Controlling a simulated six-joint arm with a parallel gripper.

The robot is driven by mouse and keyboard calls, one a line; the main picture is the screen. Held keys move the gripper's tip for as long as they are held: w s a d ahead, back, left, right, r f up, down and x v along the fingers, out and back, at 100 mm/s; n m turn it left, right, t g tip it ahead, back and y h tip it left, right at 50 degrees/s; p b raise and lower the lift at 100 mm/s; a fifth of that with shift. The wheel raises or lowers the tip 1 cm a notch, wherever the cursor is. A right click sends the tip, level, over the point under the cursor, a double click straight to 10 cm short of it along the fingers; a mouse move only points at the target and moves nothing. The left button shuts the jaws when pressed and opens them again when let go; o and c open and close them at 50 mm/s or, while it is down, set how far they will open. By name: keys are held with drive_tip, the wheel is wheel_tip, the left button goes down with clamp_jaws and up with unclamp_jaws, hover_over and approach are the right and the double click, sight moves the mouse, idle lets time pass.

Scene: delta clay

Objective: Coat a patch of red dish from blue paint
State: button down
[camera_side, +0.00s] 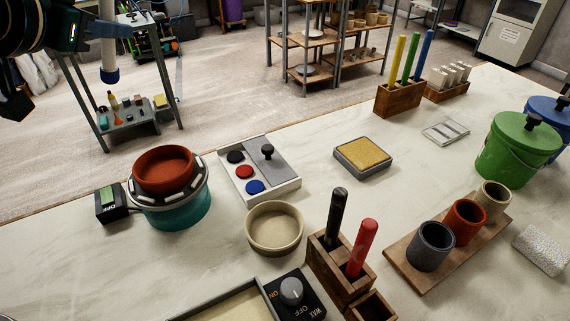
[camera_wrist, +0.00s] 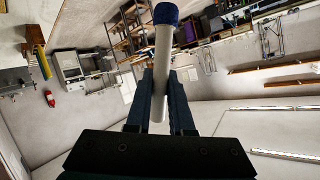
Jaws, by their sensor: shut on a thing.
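My gripper (camera_wrist: 160,88) is shut on a white rod-like tool with a blue end (camera_wrist: 165,15). The tool (camera_side: 108,58) hangs upright in the side view with its blue end down, high at the upper left. It is clear of the dish and the paint. The red dish (camera_side: 163,165) sits on a round teal turntable (camera_side: 170,210) with a dark rim; no blue patch shows on its visible side. The blue paint (camera_side: 255,187) is the front well of a white paint tray (camera_side: 284,189), in line with red and black wells.
A box reading OFF (camera_side: 111,204) adjoins the turntable. A grey lid with a black knob (camera_side: 267,152) covers the tray's right part. A beige bowl (camera_side: 274,228), a yellow sponge in a tray (camera_side: 363,153) and a wooden holder with black and red sticks (camera_side: 340,270) stand nearby.

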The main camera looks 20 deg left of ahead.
drive_tip(key=s+a+f+n+y, duration=0.1)
drive_tip(key=s+a+f, duration=0.1)
drive_tip(key=s+a, duration=0.4)
drive_tip(key=shift+s+a+f, duration=0.25)
drive_tip(key=shift+s+f, duration=0.1)
drive_tip(key=shift+s, duration=0.5)
drive_tip(key=shift+g, duration=0.3)
drive_tip(key=w+d+n+g+h, duration=0.1)
drive_tip(key=w+d+n+g, duration=0.2)
drive_tip(key=w+d, duration=0.4)
drive_tip(key=shift+n+h, duration=0.3)
drive_tip(key=shift+h, duration=0.1)
drive_tip(key=shift+s+d+f, duration=0.15)
drive_tip(key=shift+s+f, duration=0.1)
drive_tip(key=shift+f, duration=0.6)
drive_tip(key=shift+s+d+f, duration=0.2)
drive_tip(key=shift+s+f, duration=0.05)
drive_tip(key=shift+f, duration=0.55)
drive_tip(key=shift+s+d+f, duration=0.15)
drive_tip(key=shift+s+f, duration=0.1)
drive_tip(key=shift+f, duration=0.6)
